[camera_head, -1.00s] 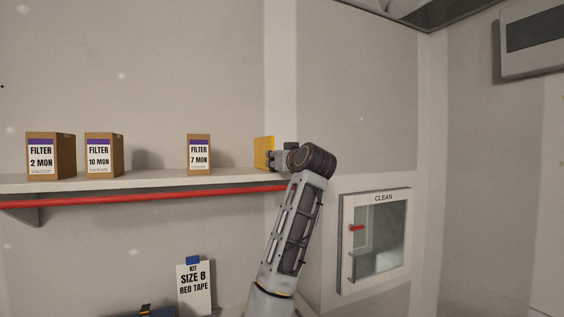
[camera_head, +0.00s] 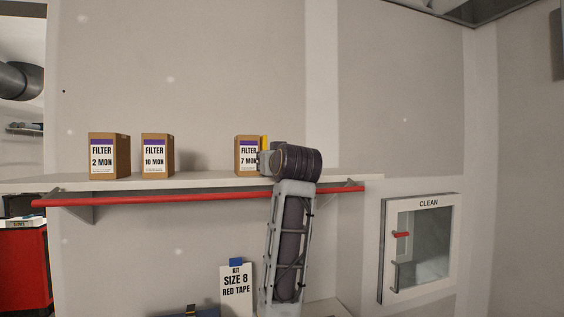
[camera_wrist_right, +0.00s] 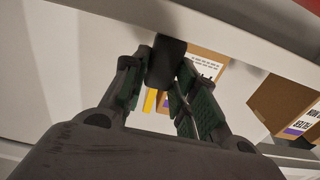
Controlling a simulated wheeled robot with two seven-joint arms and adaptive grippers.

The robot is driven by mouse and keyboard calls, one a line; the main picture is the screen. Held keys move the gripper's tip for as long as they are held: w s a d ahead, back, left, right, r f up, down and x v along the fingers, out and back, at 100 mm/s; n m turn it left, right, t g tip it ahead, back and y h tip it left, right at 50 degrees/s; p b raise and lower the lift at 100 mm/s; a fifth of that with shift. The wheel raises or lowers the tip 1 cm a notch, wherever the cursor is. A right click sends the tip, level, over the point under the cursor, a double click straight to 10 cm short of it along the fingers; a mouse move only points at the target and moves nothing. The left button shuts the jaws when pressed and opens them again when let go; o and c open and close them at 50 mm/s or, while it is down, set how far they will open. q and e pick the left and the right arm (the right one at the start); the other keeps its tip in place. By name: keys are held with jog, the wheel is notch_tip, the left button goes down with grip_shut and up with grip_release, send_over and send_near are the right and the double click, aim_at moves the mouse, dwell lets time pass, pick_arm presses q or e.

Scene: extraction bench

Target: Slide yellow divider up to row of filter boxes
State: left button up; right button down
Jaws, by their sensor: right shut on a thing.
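Three brown filter boxes with purple bands stand upright on the shelf: 2 MON (camera_head: 109,156), 10 MON (camera_head: 157,156) and 7 MON (camera_head: 246,156). A wide gap separates 10 MON from 7 MON. The yellow divider (camera_head: 264,142) is upright at the right side of 7 MON, mostly hidden by my right gripper (camera_head: 264,163). I cannot tell whether divider and box touch. In the right wrist view, the gripper (camera_wrist_right: 166,92) is shut on the divider, whose yellow strip (camera_wrist_right: 150,101) shows between the fingers. My left gripper is not in view.
The white shelf (camera_head: 335,181) has a red rail (camera_head: 150,197) along its front and free room to the right of my gripper. Below are a "SIZE 8 RED TAPE" kit card (camera_head: 236,288) and, at right, a wall cabinet marked CLEAN (camera_head: 420,246).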

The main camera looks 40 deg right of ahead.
jog(key=shift+w+a, duration=0.15)
jog(key=shift+a, duration=0.2)
jog(key=c, duration=1.1)
grip_release()
jog(key=v, duration=1.2)
